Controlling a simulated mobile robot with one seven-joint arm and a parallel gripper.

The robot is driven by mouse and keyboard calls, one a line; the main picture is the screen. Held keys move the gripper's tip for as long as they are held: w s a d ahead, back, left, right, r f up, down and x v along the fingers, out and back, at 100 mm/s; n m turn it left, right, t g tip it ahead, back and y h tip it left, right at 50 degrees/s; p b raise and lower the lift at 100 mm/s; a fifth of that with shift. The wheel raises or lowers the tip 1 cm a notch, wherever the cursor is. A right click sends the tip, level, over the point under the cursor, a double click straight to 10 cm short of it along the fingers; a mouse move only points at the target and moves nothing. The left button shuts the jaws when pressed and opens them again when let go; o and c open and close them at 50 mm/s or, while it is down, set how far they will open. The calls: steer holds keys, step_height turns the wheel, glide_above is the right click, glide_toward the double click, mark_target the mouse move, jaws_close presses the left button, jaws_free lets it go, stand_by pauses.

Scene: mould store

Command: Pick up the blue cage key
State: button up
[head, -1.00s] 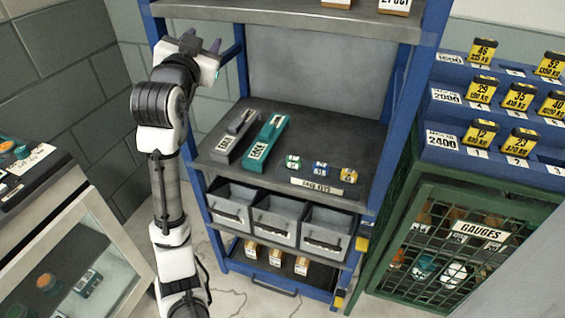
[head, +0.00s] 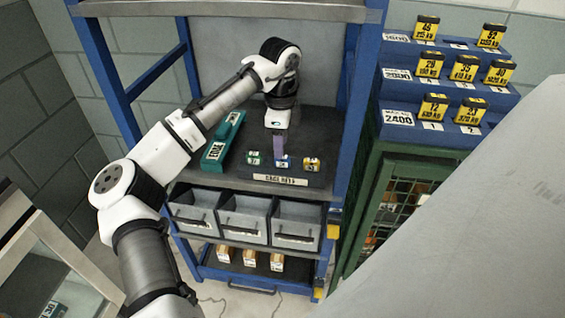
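The blue cage key (head: 282,162) is the middle one of three small tagged keys on the dark shelf, behind a label plate. The green key (head: 253,158) is to its left and the yellow key (head: 311,164) to its right. My gripper (head: 279,153) points down directly over the blue key, its fingers at or just above the key's top. Whether they touch it I cannot tell. The fingers overlap in this view, so I cannot see whether they are open or shut. The upper back of the blue key is partly hidden by them.
A teal case (head: 223,141) lies on the shelf left of the keys. Grey bins (head: 244,219) sit below. Blue rack posts (head: 347,130) stand at both sides, and an upper shelf (head: 230,10) hangs above. A green cage (head: 385,200) stands at right.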

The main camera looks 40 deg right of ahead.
mark_target(283, 165)
steer(key=f, duration=0.5)
steer(key=shift+d+p, duration=0.3)
steer(key=shift+d, duration=0.05)
steer(key=shift+r, duration=0.1)
jaws_close()
